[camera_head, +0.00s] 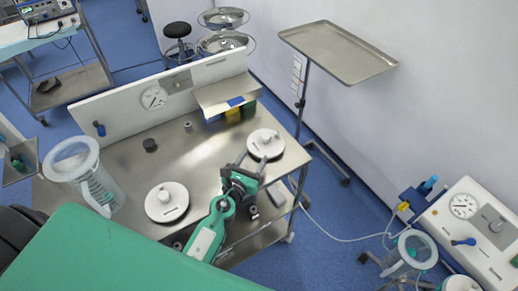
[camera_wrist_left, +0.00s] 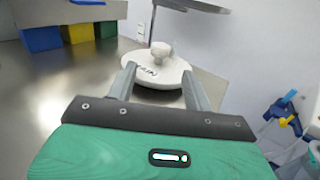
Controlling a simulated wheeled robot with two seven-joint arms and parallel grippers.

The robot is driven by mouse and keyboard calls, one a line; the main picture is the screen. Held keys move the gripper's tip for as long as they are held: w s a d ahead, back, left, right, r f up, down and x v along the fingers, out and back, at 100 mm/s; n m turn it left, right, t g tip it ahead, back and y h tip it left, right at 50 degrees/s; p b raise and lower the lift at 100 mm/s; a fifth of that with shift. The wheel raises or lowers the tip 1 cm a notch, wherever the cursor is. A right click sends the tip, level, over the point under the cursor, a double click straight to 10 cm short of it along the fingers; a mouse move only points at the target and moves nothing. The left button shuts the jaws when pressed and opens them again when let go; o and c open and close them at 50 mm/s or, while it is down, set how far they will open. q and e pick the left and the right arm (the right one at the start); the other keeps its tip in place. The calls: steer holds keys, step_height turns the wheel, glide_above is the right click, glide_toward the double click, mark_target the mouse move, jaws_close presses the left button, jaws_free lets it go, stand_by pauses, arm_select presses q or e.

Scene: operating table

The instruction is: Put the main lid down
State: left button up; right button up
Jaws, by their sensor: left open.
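The main lid (camera_head: 267,138) is a white disc with a knob on top, lying flat on the steel table (camera_head: 125,180) near its right edge. In the left wrist view the lid (camera_wrist_left: 150,73) shows part of a printed word ending in "AIN". My left gripper (camera_head: 253,161) is open and empty at the near side of this lid. In the left wrist view its fingertips (camera_wrist_left: 158,72) are spread in front of the knob, which is not between them; I cannot tell whether they touch the lid. My right gripper is not in view.
A second white lid (camera_head: 166,203) lies at the table's front. A clear canister (camera_head: 98,187) stands at the left. Small blue, yellow and green boxes (camera_head: 233,113) sit under a steel shelf (camera_head: 222,91). A steel tray stand (camera_head: 338,51) is behind at the right. The table's middle is mostly clear.

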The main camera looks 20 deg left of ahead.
arm_select(q)
steer(key=shift+s+a, duration=0.1)
steer(key=shift+s, duration=1.65)
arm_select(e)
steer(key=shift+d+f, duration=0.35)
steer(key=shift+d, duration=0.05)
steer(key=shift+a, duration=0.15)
